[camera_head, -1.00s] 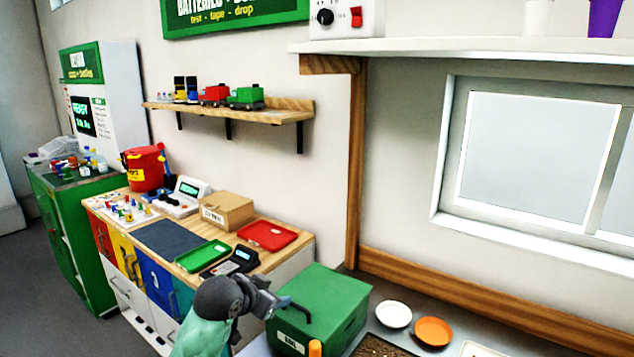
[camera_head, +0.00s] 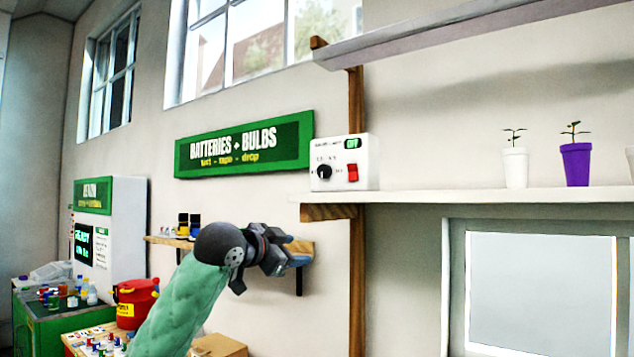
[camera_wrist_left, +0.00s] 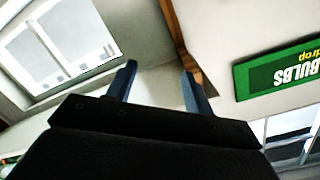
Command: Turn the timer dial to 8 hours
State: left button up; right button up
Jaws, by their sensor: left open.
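The timer is a white box (camera_head: 355,180) on the left end of the white wall shelf in the head view. Its black round dial (camera_head: 324,172) is on the left of its front face, with small marks around it too small to read. A red switch (camera_head: 352,172) sits to the right, and a small green display (camera_head: 352,143) is at the top. My left gripper (camera_head: 298,254) is below and left of the timer, apart from it. In the left wrist view its two fingers (camera_wrist_left: 157,85) are spread with nothing between them. My right gripper is not in view.
The white shelf (camera_head: 450,197) on a wooden bracket also holds a white pot (camera_head: 514,167) and a purple pot (camera_head: 576,164) with seedlings. Another shelf (camera_head: 430,35) hangs above. A lower wooden shelf (camera_head: 165,241) is behind my left arm. A green sign (camera_head: 245,145) is left of the timer.

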pick_arm(q)
jog(key=m+h, duration=0.2)
send_near(321, 171)
jog(key=shift+t, duration=0.4)
jog(key=p+x, duration=0.1)
jog(key=x, duration=0.1)
jog(key=p+x, duration=0.1)
jog(key=x, duration=0.2)
jog(key=p+x, duration=0.1)
jog(key=x, duration=0.2)
jog(key=shift+s+d+f, duration=0.1)
jog(key=shift+d+f, duration=0.15)
jog(key=shift+d, duration=0.05)
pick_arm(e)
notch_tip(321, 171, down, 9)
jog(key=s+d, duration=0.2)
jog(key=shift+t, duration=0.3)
pick_arm(q)
jog(key=shift+c, duration=0.4)
jog(key=c, duration=0.9)
